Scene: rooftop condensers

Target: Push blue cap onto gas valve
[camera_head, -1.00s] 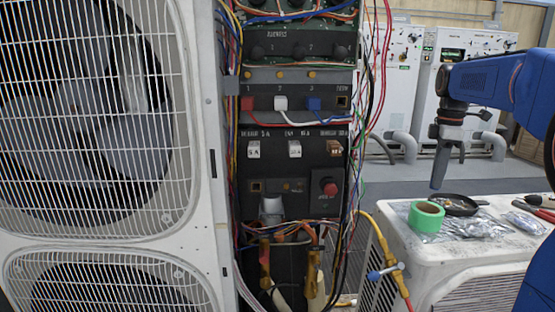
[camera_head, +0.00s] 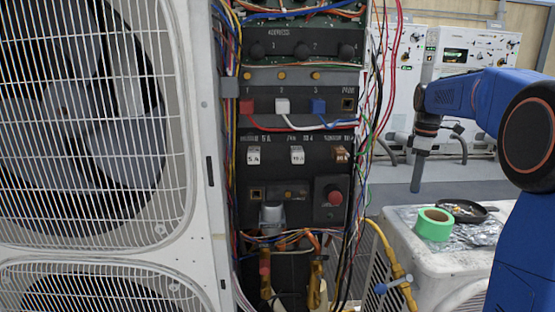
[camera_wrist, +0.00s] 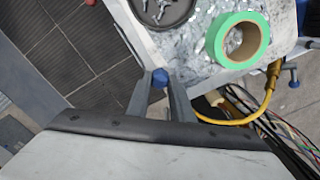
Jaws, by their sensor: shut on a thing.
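My gripper (camera_wrist: 160,92) is shut on the blue cap (camera_wrist: 160,78), which sits between the fingertips in the wrist view. In the head view my gripper (camera_head: 416,178) points down, above and behind the white unit's top; the cap cannot be made out there. Two brass valve bodies (camera_head: 265,274) (camera_head: 317,284) stand low in the open cabinet, left of my gripper and well apart from it. A yellow hose with a brass fitting (camera_head: 396,274) and blue handle hangs right of them. I cannot tell which of these is the gas valve.
A white unit (camera_head: 450,262) at right carries green tape (camera_head: 433,224), a dark pan (camera_head: 462,211) and crumpled foil. Loose wires (camera_head: 372,110) hang along the cabinet's right edge. A large fan unit (camera_head: 90,120) fills the left. Open floor lies behind the white unit.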

